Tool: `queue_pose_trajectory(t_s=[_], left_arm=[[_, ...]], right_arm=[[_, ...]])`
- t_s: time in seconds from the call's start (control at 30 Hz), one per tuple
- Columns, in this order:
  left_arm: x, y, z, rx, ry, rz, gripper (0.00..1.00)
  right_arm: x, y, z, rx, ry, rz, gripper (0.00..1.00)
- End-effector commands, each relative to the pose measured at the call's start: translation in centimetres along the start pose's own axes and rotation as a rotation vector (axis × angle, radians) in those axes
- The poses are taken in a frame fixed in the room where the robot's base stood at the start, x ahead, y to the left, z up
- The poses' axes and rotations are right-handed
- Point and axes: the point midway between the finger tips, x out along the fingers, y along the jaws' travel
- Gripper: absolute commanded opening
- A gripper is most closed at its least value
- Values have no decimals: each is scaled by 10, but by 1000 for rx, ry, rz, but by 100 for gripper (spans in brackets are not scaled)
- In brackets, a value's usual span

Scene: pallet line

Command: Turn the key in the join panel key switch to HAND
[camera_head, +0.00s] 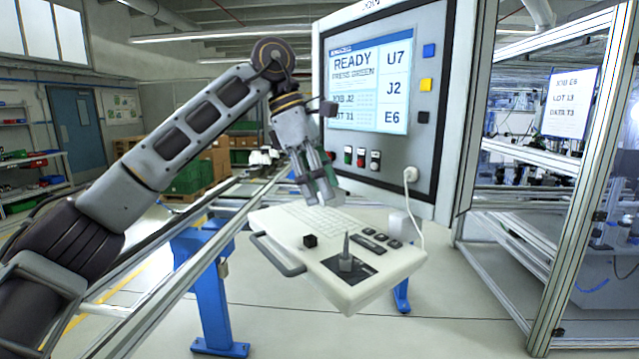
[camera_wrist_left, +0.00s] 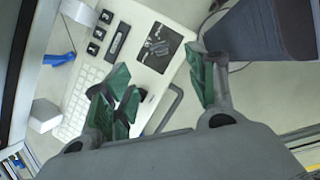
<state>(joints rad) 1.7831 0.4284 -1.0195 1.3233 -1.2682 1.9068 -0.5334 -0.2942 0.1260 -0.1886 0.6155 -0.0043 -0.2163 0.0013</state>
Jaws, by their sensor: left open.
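Below the screen is a row of small controls, with a green button (camera_head: 348,155), a red button (camera_head: 361,157) and a dark one (camera_head: 375,160). I cannot make out a key or a HAND mark; my gripper hides the left end of the row. My left gripper (camera_head: 322,193) points down, in front of the panel's lower left and above the keyboard shelf. In the left wrist view its green-padded fingers (camera_wrist_left: 160,78) are apart, with nothing between them. My right gripper is out of view.
A white keyboard shelf (camera_head: 378,287) juts out below the panel, with a joystick (camera_head: 346,258), a black knob (camera_head: 310,241) and a front handle (camera_head: 277,257). A white cable (camera_head: 418,215) hangs at the right. A metal-framed cell (camera_head: 565,190) stands farther right.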

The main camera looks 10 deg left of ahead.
Motion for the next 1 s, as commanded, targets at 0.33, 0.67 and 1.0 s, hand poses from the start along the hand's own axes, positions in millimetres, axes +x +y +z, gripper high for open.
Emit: queue_pose_trajectory(t_s=[0.33, 0.67, 1.0], left_arm=[[22, 0, -1, -1, 1, -1, 57], [60, 0, -1, 0, 0, -1, 57], [101, 0, 0, -1, 0, -2, 57]], right_arm=[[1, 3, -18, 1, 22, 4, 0], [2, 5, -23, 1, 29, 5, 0], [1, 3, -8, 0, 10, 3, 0]])
